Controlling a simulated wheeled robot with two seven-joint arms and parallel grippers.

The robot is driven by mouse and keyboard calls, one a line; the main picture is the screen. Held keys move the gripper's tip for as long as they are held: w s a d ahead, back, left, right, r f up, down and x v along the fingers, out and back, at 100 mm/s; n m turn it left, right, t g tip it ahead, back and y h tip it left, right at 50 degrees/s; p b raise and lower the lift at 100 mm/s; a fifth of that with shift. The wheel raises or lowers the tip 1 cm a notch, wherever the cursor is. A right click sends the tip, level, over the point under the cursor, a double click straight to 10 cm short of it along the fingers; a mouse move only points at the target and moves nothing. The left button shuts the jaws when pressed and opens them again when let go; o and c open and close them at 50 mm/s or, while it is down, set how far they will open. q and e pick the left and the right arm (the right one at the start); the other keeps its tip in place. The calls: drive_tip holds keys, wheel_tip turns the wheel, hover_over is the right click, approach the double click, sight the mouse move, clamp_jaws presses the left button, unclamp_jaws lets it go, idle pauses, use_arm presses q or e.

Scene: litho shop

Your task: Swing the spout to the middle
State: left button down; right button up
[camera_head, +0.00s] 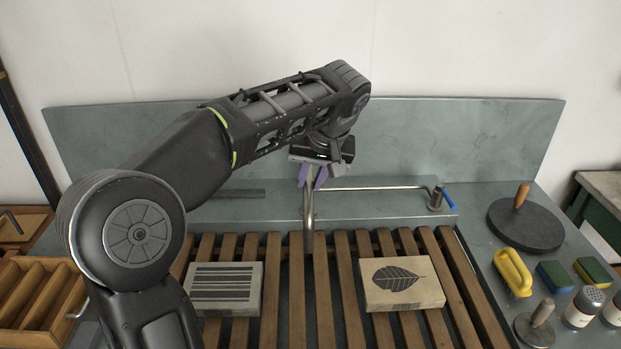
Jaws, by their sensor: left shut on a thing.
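The metal spout (375,188) runs left from its tap base (435,201) on the ledge at the back, and its end bends down over the wooden slats. A blue lever (448,200) sits at the tap base. My left gripper (311,184), with purple fingers, reaches down from above and is shut on the spout near its bend. The fingers hide part of the bend. The spout end hangs near the middle of the slatted rack (325,300). My right gripper is not in view.
A striped block (223,288) and a leaf block (401,284) lie on the slats, left and right of the spout. On the right stand a round dark disc with a handle (525,225), a yellow-handled tool (512,270), sponges and shakers. A wooden tray (35,295) is at left.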

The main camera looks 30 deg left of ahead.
use_arm(q)
drive_tip(key=shift+w+d, duration=0.25)
drive_tip(key=shift+d, duration=0.05)
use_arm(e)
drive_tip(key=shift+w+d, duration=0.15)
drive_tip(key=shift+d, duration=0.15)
use_arm(q)
drive_tip(key=c, duration=1.3)
unclamp_jaws()
drive_tip(key=shift+r, duration=0.1)
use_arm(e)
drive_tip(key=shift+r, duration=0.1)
